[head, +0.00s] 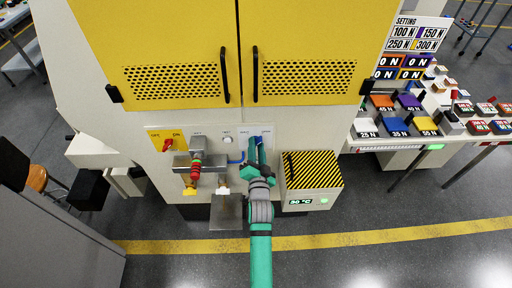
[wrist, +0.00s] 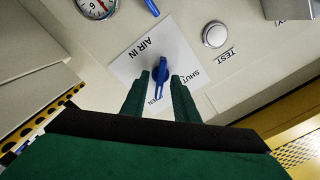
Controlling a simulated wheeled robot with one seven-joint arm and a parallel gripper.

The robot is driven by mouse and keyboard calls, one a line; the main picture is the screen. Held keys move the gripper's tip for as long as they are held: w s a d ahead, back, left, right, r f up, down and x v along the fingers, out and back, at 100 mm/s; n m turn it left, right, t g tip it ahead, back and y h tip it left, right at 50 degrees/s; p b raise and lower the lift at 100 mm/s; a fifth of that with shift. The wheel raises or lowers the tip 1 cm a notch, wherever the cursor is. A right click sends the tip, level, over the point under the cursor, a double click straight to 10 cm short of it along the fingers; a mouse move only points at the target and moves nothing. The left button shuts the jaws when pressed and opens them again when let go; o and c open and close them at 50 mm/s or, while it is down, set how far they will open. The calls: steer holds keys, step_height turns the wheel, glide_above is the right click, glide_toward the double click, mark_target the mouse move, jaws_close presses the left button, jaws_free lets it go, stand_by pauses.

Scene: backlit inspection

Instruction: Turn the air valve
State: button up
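The air valve is a blue handle (wrist: 160,72) on a white plate (wrist: 140,62) lettered AIR IN, SHUT and OPEN in the wrist view. The handle's narrow end extends down the picture, near the partly covered OPEN lettering. My gripper (wrist: 160,78) has its green fingers on either side of the handle, with narrow gaps showing, so it looks open. I cannot tell whether a finger touches the handle. In the head view my gripper (head: 257,153) is at the right end of the machine's control panel and hides most of the valve.
A round TEST button (wrist: 215,34) and a gauge (wrist: 97,7) are close by. A red switch (head: 168,144) and red-and-yellow fittings (head: 195,167) lie left of my gripper. A striped box (head: 312,171) stands close on the right. Yellow doors (head: 180,55) are above.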

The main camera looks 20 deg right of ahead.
steer(key=shift+c, duration=0.3)
steer(key=shift+d, duration=0.1)
jaws_close()
steer(key=shift+w, duration=0.1)
steer(key=shift+n, duration=0.3)
steer(key=n, duration=1.7)
steer(key=shift+a+f, duration=0.25)
steer(key=shift+a, duration=0.05)
steer(key=shift+n, duration=0.3)
